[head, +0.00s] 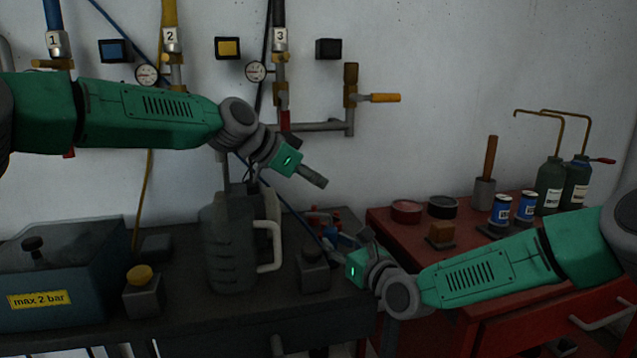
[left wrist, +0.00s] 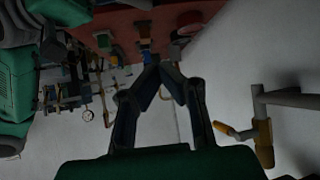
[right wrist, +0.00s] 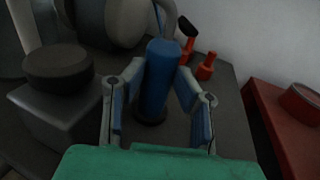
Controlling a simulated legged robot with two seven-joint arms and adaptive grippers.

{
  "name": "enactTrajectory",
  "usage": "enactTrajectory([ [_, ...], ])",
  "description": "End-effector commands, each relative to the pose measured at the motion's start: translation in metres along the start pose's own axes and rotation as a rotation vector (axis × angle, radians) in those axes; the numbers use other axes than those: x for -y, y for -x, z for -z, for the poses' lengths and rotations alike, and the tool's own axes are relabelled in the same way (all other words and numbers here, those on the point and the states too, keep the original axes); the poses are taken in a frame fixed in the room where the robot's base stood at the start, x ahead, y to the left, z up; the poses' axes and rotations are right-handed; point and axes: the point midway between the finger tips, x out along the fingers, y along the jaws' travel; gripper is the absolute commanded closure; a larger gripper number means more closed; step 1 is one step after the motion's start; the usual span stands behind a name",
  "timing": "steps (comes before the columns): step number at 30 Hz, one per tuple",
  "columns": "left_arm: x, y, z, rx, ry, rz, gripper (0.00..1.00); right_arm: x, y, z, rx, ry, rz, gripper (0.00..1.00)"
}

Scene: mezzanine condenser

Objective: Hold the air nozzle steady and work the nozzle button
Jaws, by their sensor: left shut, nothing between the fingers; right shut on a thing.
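The air nozzle, a blue cylinder with a grey curved top (right wrist: 160,75), stands upright between the fingers of my right gripper (right wrist: 155,95) in the right wrist view. In the head view my right gripper (head: 345,243) is low over the bench and mostly hides the nozzle. A grey box with a dark round button (right wrist: 58,70) stands just left of the nozzle; it also shows in the head view (head: 313,270). My left gripper (head: 314,176) is shut and empty, high above this box in front of the wall. Its fingertips meet in the left wrist view (left wrist: 163,72).
A grey jug (head: 228,255) with a pale handle stands on the dark bench (head: 190,325). A box with a yellow button (head: 141,285) and a blue-grey case (head: 60,290) are at left. Pipes and gauges line the wall. A red cabinet (head: 480,270) with cans and bottles is at right.

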Motion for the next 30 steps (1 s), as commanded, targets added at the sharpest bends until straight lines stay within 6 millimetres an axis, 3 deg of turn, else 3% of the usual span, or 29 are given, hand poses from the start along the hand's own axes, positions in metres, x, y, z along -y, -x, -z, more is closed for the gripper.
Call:
enactTrajectory([
  [14, -0.002, -0.002, 0.002, 0.011, -0.001, -0.001, 1.0, -0.001, 0.0, 0.001, -0.001, 0.0, -0.001, 1.0],
  [22, -0.043, -0.026, 0.02, 0.28, 0.029, 0.046, 1.0, -0.001, 0.0, 0.001, -0.002, 0.0, -0.001, 1.0],
  [30, -0.078, -0.024, 0.045, 0.574, 0.138, 0.359, 1.0, 0.0, 0.0, 0.001, -0.002, 0.0, -0.001, 1.0],
])
